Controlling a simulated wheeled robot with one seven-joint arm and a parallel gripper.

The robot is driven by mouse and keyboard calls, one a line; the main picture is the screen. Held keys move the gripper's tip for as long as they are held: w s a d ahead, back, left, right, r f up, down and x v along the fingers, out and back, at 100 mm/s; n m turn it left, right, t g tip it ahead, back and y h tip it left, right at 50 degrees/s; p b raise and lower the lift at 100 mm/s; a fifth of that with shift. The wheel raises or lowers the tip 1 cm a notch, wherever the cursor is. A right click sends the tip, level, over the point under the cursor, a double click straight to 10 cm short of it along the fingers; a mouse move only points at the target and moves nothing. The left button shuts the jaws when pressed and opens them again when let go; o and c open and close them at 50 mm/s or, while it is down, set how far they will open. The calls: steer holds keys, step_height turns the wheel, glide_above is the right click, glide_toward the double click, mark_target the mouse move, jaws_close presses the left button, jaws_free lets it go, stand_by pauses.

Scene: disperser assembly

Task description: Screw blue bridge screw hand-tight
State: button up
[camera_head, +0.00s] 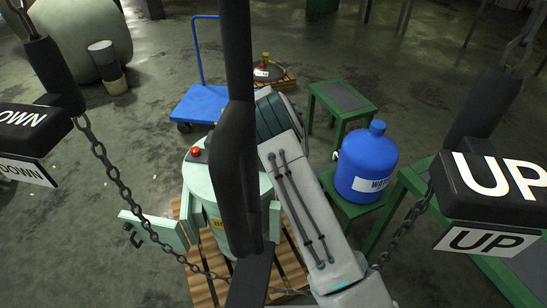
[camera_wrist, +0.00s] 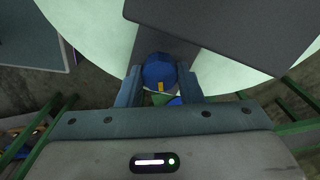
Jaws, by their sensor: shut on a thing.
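The blue bridge screw (camera_wrist: 158,72) shows in the wrist view as a round blue knob with a small yellow mark. My gripper (camera_wrist: 161,88) has one finger on each side of it and is shut on it. Dark grey plate-like parts lie around and beyond the knob, above a pale green round surface (camera_wrist: 95,20). In the head view, my arm and a dark vertical post hide the gripper and the screw. The pale green disperser body (camera_head: 225,205) with a red button (camera_head: 195,151) stands behind them on a wooden pallet.
A blue water jug (camera_head: 366,165) stands on a green stand to the right. A blue cart (camera_head: 203,104) and a small green table (camera_head: 342,97) are farther back. Black UP (camera_head: 500,185) and DOWN (camera_head: 30,125) control boxes hang in front, with chains. Open floor lies at the left.

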steer(key=m, duration=0.7)
steer(key=shift+w+a+r, duration=0.1)
steer(key=shift+w+r, duration=0.1)
steer(key=shift+r, duration=0.05)
steer(key=m, duration=0.6)
steer(key=shift+w, duration=0.1)
stand_by(0.4)
steer(key=o, duration=0.9)
steer(key=shift+c, duration=0.2)
steer(key=shift+o, duration=0.6)
steer(key=shift+f, duration=0.15)
step_height(320, 180, up, 14)
